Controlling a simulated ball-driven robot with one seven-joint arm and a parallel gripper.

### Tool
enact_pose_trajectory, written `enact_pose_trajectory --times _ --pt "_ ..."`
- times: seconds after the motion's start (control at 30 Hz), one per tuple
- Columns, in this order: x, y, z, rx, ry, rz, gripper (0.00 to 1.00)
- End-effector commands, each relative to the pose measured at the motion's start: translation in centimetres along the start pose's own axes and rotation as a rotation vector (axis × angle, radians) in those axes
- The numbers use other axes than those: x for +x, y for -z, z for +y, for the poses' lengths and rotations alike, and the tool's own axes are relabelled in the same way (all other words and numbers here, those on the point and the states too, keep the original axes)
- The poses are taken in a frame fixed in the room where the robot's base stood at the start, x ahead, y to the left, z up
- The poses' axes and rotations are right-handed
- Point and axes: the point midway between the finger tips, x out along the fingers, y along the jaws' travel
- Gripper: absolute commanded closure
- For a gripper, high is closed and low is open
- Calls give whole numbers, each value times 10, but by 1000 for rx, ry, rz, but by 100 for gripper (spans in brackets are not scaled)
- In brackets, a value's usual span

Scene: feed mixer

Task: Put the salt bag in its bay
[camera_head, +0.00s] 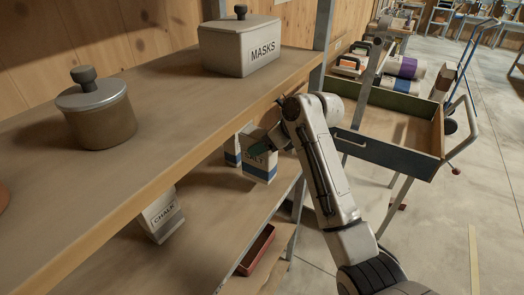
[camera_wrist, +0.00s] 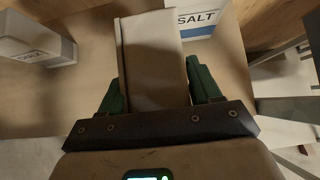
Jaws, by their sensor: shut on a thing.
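My gripper (camera_wrist: 153,88) is shut on a pale bag (camera_wrist: 150,62), with a green finger on each side. No print shows on the bag's visible face, so I cannot read what it is. In the head view my gripper (camera_head: 264,146) is over the lower shelf, and the held bag (camera_head: 250,131) is partly hidden by it. A white bag (camera_head: 258,170) with a blue band and a partly covered label stands just below the gripper. In the wrist view a bag reading SALT (camera_wrist: 198,20) is beyond the held bag, to its right. Whether the held bag touches the shelf cannot be told.
Another blue-banded bag (camera_head: 232,152) stands at left of the gripper, and a CHALK bag (camera_head: 162,214) nearer. The upper shelf (camera_head: 165,130) overhangs, bearing a MASKS tin (camera_head: 240,48) and a lidded pot (camera_head: 96,108). A cart (camera_head: 390,150) is at right; a red tray (camera_head: 257,250) lies low.

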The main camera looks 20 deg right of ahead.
Motion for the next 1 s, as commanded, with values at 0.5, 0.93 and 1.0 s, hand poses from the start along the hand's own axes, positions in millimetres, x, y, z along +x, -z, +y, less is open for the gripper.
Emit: enact_pose_trajectory --times 0.5,0.93,1.0 --pt "26 20 -1 -2 4 -4 100" --pt "29 24 0 0 0 0 26" --pt "29 24 0 0 0 0 19"
